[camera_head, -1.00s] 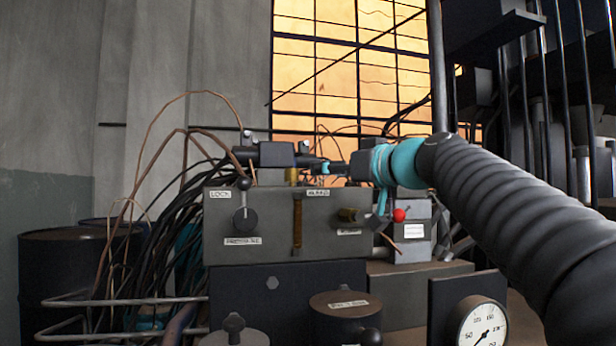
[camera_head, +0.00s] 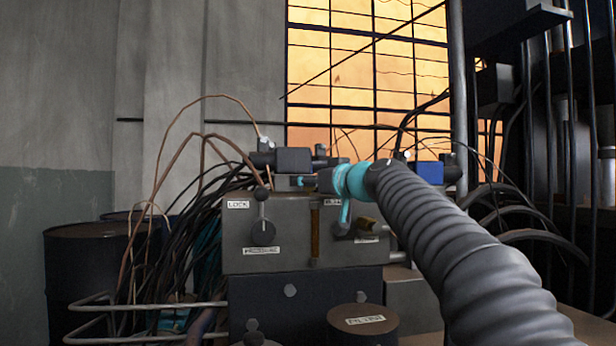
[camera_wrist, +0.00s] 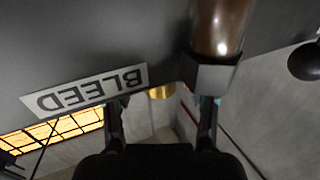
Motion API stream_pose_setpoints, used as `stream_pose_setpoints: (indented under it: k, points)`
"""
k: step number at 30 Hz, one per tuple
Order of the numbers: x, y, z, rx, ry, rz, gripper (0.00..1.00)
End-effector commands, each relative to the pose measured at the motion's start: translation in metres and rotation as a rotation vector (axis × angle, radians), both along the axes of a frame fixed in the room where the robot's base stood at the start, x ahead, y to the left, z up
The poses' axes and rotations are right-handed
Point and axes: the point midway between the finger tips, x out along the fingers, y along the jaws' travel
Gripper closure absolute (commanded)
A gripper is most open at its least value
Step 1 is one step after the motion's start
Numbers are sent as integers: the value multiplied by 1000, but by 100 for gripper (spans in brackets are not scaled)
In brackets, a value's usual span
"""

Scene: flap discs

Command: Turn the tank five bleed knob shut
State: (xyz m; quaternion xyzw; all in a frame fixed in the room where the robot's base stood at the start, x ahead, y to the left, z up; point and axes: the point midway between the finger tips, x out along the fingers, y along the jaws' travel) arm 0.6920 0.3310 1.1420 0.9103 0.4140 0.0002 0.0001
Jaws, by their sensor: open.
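The grey control box (camera_head: 285,262) carries a BLEED label, partly hidden behind my arm in the head view and upside down in the wrist view (camera_wrist: 85,90). A small brass piece (camera_wrist: 162,91) shows past the box edge, between my fingers in the wrist view. It is mostly hidden, and I cannot tell for sure that it is the bleed knob. My gripper (camera_wrist: 161,108) is open, with one finger on each side of it and a visible gap.
A copper-brown tube with a hex nut (camera_wrist: 212,75) is close beside my right finger. A black LOCK lever (camera_head: 262,225) is left of the tube. A brass fitting (camera_head: 367,223) is on the box's right front. Cables (camera_head: 200,225) and a rail (camera_head: 150,303) lie left.

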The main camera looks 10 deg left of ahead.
Motion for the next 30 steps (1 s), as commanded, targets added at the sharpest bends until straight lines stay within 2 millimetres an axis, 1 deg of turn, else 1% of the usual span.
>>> stream_pose_setpoints:
  k: [9,11,12,14,15,16,23,30]
  points:
    - [2,2,-1,0,0,0,42]
    - [2,2,-1,0,0,0,57]
    - [2,2,-1,-1,1,0,67]
    - [2,2,-1,-1,1,0,82]
    - [1,2,0,-1,1,0,92]
    - [1,2,-1,-1,1,0,100]
    - [1,3,0,-2,4,-17,100]
    - [1,3,0,-5,7,-141,100]
